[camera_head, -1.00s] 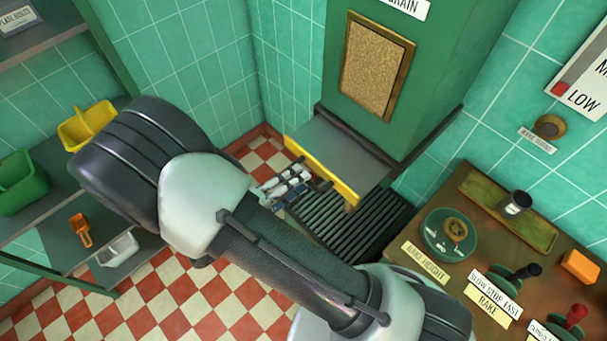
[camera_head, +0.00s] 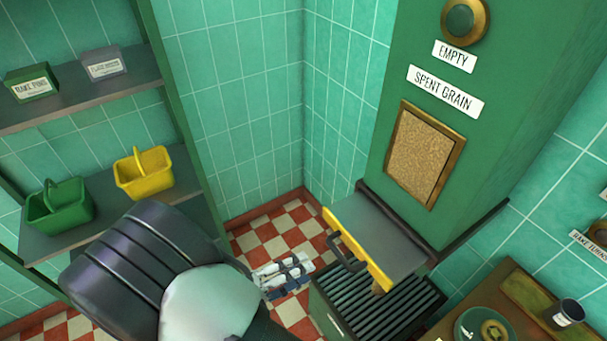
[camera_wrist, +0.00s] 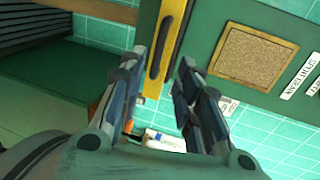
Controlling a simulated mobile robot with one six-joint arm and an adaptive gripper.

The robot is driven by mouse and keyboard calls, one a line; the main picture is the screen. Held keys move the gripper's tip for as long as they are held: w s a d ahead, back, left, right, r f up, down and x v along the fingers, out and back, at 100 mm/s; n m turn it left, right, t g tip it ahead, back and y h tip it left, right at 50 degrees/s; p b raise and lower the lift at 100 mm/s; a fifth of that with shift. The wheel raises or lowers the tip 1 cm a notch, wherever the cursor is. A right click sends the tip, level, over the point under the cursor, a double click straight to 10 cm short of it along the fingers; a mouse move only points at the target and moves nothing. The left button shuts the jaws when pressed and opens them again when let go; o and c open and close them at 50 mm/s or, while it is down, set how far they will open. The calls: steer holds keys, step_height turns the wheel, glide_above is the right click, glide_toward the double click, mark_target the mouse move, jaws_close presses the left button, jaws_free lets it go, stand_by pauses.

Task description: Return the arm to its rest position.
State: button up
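My gripper (camera_head: 287,277) shows in the head view just beyond my forearm, to the left of the spent grain chute. In the wrist view, its two dark fingers (camera_wrist: 161,65) stand apart with nothing held between them. The chute's flap (camera_head: 377,240) sticks out from the green housing, with a yellow front edge and a dark handle (camera_head: 347,254). The handle also shows in the wrist view (camera_wrist: 160,48), behind the gap between the fingers. In the head view, the gripper looks clear of the handle. My arm's lower links are out of frame.
A black slatted grate (camera_head: 385,303) lies below the flap. Shelves at left hold a green basket (camera_head: 60,210) and a yellow basket (camera_head: 143,174). A wooden control counter (camera_head: 490,300) stands at lower right. Checkered floor shows behind the gripper.

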steer(key=s+d+r+n+g+y, duration=0.1)
steer(key=s+d+r+n+y, duration=0.2)
steer(key=d+r+n, duration=0.3)
steer(key=s+d+r+n+g+y+b, duration=0.1)
steer(key=d+r+n+y, duration=0.4)
steer(key=n, duration=0.8)
steer(key=s+d+r+n+g+y, duration=0.2)
steer(key=s+d+r+n+y, duration=0.2)
steer(key=r+n, duration=0.4)
steer(key=s+d+n, duration=0.1)
steer(key=d, duration=0.1)
steer(key=shift+s+d+n+y, duration=0.3)
steer(key=shift+s+d+n, duration=0.1)
steer(key=shift+r+g, duration=0.1)
steer(key=shift+g, duration=0.2)
